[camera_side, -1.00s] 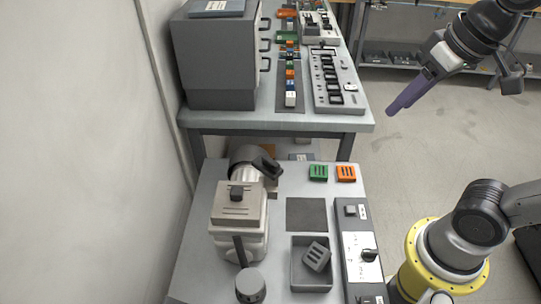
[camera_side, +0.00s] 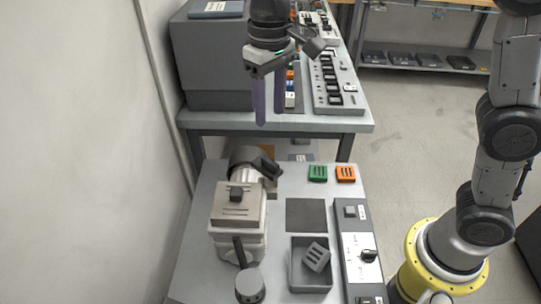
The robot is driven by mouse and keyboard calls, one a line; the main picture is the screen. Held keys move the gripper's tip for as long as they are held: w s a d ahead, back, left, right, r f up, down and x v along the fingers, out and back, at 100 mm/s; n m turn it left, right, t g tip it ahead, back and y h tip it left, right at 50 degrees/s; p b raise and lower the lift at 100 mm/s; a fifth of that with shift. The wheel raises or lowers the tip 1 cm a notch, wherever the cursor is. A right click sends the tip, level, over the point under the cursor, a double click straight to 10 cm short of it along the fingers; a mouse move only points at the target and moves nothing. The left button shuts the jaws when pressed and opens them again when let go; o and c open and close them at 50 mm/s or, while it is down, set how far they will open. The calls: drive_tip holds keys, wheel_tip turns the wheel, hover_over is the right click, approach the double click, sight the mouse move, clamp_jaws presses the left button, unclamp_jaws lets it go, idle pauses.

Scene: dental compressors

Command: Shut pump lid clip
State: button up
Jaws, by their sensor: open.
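The pump (camera_side: 238,245) stands at the left of the near grey bench. Its lid (camera_side: 237,205) is a beige-grey plate with slots and a small dark knob on top. A dark upright strip on the pump's front, which looks like the lid clip (camera_side: 239,251), hangs below the lid; I cannot tell how it sits on the lid. My gripper (camera_side: 268,112) has two purple fingers, points down, is open and empty, and is in the air above and behind the pump, in front of the far bench in the picture.
A dark motor part (camera_side: 254,160) sits behind the pump, and a round grey knob (camera_side: 250,286) in front. A tray (camera_side: 297,272) holds a grey block (camera_side: 316,257). Green (camera_side: 318,173) and orange (camera_side: 346,174) blocks lie at the back. A control panel (camera_side: 360,245) lines the right edge.

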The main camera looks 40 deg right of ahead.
sight(270, 161)
wheel_tip(270, 161, down, 13)
drive_tip(key=shift+f, duration=0.1)
idle(0.3)
clamp_jaws()
